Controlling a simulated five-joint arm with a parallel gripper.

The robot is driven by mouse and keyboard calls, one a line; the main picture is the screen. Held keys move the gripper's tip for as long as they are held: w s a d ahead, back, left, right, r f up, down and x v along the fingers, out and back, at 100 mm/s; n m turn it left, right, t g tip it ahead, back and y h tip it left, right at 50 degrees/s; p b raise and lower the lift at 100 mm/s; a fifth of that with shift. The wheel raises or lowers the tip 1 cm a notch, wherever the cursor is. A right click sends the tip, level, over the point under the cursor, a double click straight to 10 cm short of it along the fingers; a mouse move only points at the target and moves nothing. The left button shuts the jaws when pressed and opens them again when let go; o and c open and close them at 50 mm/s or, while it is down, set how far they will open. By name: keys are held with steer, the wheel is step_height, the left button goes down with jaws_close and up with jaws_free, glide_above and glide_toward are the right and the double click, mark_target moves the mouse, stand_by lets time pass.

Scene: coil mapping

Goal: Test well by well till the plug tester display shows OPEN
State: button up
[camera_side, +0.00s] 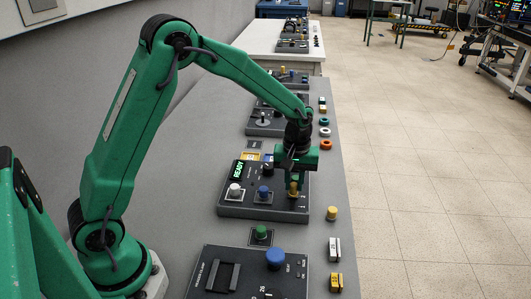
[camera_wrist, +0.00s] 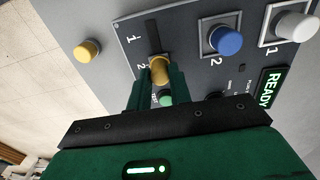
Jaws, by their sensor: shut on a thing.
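The plug tester (camera_side: 278,211) is a dark box on the bench, and its green display (camera_side: 238,170) reads READY. It also reads READY in the wrist view (camera_wrist: 267,91). My gripper (camera_side: 293,190) is over the tester's right end, shut on a yellow plug (camera_wrist: 159,70). The plug is at the position marked 2; how far it is seated I cannot tell. A dark slot marked 1 (camera_wrist: 153,33) is beside it. A green button (camera_wrist: 166,99) shows between the fingers. A blue knob (camera_wrist: 225,40) marked 2 and a white knob (camera_wrist: 294,26) marked 1 are on the tester.
Another yellow plug (camera_side: 331,213) stands on the bench right of the tester; it shows in the wrist view (camera_wrist: 88,50). A panel with a big blue knob (camera_side: 275,258) is in front. Rings (camera_side: 325,133) and more panels (camera_side: 264,122) are behind. The bench's right edge is close.

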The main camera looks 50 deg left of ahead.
mark_target(294, 184)
steer(key=o, duration=0.8)
steer(key=shift+c, duration=0.2)
steer(key=shift+r, duration=0.2)
steer(key=shift+r, duration=3.35)
